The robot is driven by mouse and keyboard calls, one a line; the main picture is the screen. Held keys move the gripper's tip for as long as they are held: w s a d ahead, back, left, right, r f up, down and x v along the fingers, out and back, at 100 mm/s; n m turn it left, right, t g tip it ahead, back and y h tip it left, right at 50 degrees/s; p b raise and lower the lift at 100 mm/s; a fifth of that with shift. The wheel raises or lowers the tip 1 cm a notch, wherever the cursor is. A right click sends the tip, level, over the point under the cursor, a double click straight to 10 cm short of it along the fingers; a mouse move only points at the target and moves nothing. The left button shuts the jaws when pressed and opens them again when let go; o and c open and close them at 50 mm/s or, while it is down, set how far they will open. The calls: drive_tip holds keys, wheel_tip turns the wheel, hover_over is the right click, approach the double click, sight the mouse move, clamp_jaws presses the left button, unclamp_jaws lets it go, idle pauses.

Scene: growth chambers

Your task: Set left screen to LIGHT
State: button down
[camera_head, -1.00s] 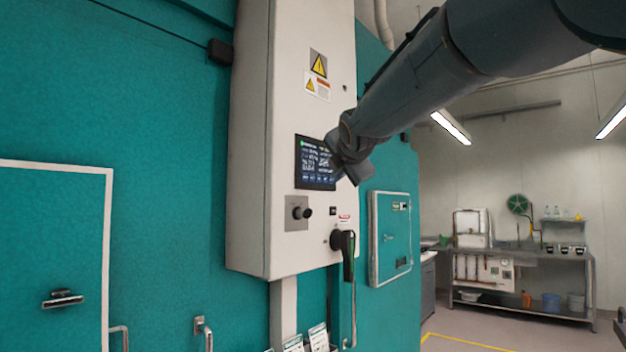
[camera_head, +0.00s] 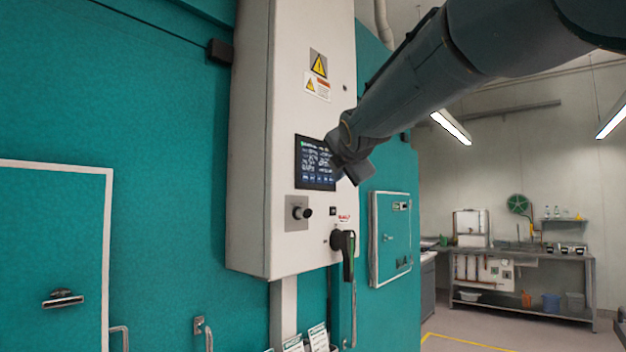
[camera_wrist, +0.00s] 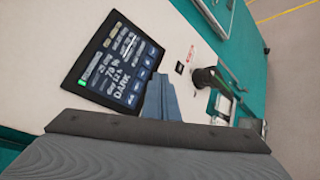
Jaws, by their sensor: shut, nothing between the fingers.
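The left screen (camera_head: 314,163) is a dark touch panel on the white control cabinet (camera_head: 300,110). In the wrist view the screen (camera_wrist: 112,62) appears tilted, with white text that includes the word DARK, a row of blue buttons along its lower edge and a green mark at one corner. My gripper (camera_wrist: 161,82) is shut and empty. Its fingertips lie over or close to the button row near the screen's edge; I cannot tell whether they touch. In the head view my arm covers the screen's right side.
Below the screen are a black knob (camera_head: 306,212) and a black rotary handle (camera_head: 346,250), which also shows in the wrist view (camera_wrist: 205,77). A small teal box (camera_head: 390,237) is on the wall at right. A metal bench (camera_head: 525,255) stands far right.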

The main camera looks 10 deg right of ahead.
drive_tip(key=s+f+m+g+b, duration=0.1)
drive_tip(key=s+f+m+g, duration=0.2)
drive_tip(key=f, duration=1)
drive_tip(key=s+f+m+g+b, duration=0.15)
drive_tip(key=s+f+m, duration=0.3)
drive_tip(key=f, duration=0.85)
drive_tip(key=s+f+m+g+b, duration=0.1)
drive_tip(key=s+f+m+g, duration=0.3)
drive_tip(key=f, duration=0.9)
drive_tip(key=s+f+m+g+b, duration=0.2)
drive_tip(key=s+f+m+g, duration=0.3)
drive_tip(key=s+f+m, duration=0.7)
drive_tip(key=s+f, duration=0.9)
drive_tip(key=f, duration=0.2)
drive_tip(key=shift+s+y+b, duration=0.3)
drive_tip(key=shift+s+y, duration=0.1)
drive_tip(key=shift+g, duration=0.25)
